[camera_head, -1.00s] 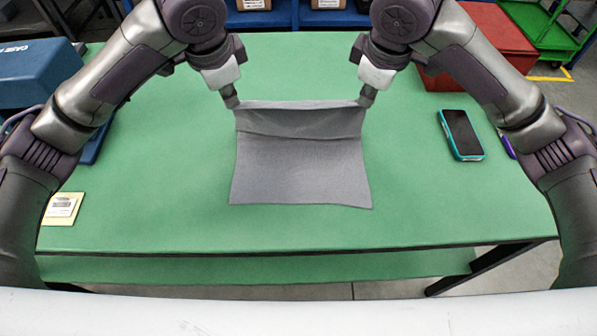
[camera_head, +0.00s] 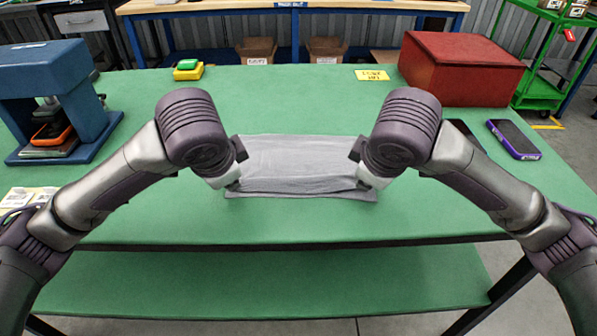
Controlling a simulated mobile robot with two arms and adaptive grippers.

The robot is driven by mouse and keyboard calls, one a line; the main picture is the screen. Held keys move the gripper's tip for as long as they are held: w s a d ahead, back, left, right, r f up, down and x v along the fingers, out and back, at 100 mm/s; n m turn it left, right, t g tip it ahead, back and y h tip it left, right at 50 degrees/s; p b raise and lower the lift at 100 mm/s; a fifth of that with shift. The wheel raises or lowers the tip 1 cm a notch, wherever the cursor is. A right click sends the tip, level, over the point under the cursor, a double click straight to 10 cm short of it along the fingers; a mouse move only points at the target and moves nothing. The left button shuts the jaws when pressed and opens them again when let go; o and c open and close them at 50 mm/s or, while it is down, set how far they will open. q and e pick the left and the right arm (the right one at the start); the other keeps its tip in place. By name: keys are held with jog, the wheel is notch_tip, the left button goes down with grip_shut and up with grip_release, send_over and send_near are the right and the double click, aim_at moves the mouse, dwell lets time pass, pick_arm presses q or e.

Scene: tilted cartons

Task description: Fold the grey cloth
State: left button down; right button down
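The grey cloth (camera_head: 298,165) lies on the green table, folded over from its far side. The upper layer's near edge sits just short of the lower layer's near edge, a thin strip of which shows in front. The upper layer has slight creases. My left gripper (camera_head: 233,186) is low at the cloth's near left corner. My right gripper (camera_head: 363,185) is low at the near right corner. Both are at the upper layer's edge, with their fingers mostly hidden by the wrists, so their opening does not show.
A red box (camera_head: 460,72) stands at the back right of the green table (camera_head: 290,222). A purple-edged phone (camera_head: 514,139) lies on the right; another dark phone is mostly behind my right arm. A blue stand (camera_head: 52,90) is at left. The table in front of the cloth is clear.

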pick_arm(q)
jog(key=c, duration=1)
grip_release()
jog(key=shift+c, duration=0.2)
pick_arm(e)
jog(key=c, duration=1)
grip_release()
jog(key=shift+c, duration=0.2)
pick_arm(q)
jog(key=v, duration=0.4)
jog(key=shift+w+r, duration=0.1)
jog(key=shift+r, duration=0.1)
pick_arm(e)
jog(key=v, duration=0.4)
jog(key=shift+w+r, duration=0.1)
jog(key=shift+r, duration=0.1)
pick_arm(q)
jog(key=s+v, duration=0.1)
jog(key=v, duration=0.5)
jog(key=shift+s, duration=0.3)
pick_arm(e)
jog(key=s+v, duration=0.1)
jog(key=v, duration=0.5)
jog(key=shift+s, duration=0.3)
pick_arm(q)
jog(key=shift+f, duration=0.15)
jog(key=shift+c, duration=0.3)
pick_arm(e)
jog(key=shift+f, duration=0.15)
jog(key=shift+c, duration=0.4)
